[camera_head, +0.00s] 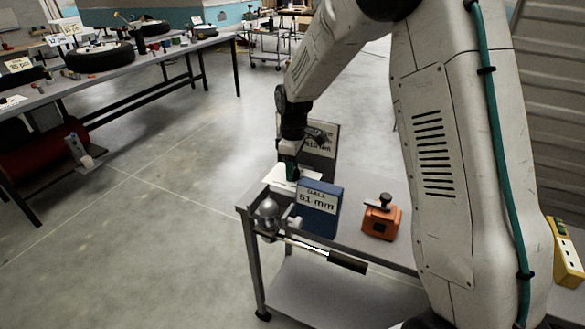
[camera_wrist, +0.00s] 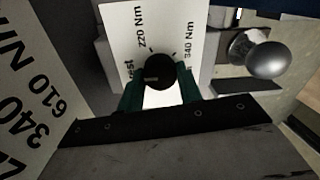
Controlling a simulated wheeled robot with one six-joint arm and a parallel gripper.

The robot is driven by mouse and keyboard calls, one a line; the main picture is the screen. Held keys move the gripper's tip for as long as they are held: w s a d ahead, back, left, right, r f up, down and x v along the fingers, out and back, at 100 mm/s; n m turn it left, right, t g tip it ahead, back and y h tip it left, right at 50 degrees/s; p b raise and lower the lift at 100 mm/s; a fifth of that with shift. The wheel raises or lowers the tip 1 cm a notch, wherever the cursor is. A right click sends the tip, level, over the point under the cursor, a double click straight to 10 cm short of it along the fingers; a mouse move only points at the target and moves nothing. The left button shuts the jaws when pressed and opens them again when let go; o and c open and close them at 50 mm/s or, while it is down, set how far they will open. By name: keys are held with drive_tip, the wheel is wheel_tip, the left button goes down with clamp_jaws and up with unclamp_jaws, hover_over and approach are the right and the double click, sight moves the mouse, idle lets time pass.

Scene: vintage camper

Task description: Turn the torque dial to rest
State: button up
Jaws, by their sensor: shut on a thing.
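The torque dial (camera_wrist: 158,72) is a round black knob on a white panel (camera_wrist: 118,25) in the wrist view. The panel is printed "rest" at the left, "220 Nm" above and "340 Nm" at the right. My gripper (camera_wrist: 160,88) has a green finger on each side of the dial and is shut on it. A small mark shows on the knob's left part; its exact heading is hard to read. In the head view my gripper (camera_head: 289,165) points down over the white panel (camera_head: 275,178), and the dial is hidden there.
A blue "51 mm" box (camera_head: 318,205), a metal ball hitch (camera_head: 268,213), a black-handled bar (camera_head: 345,262) and an orange device (camera_head: 382,218) crowd the cart (camera_head: 350,235). A dark-framed sign (camera_head: 322,140) stands behind my gripper. Open floor lies left.

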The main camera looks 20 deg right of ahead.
drive_tip(key=shift+n, duration=0.3)
drive_tip(key=o, duration=1)
drive_tip(key=r, duration=0.7)
drive_tip(key=shift+w+d, duration=0.15)
drive_tip(key=shift+w, duration=0.05)
drive_tip(key=shift+r, duration=0.4)
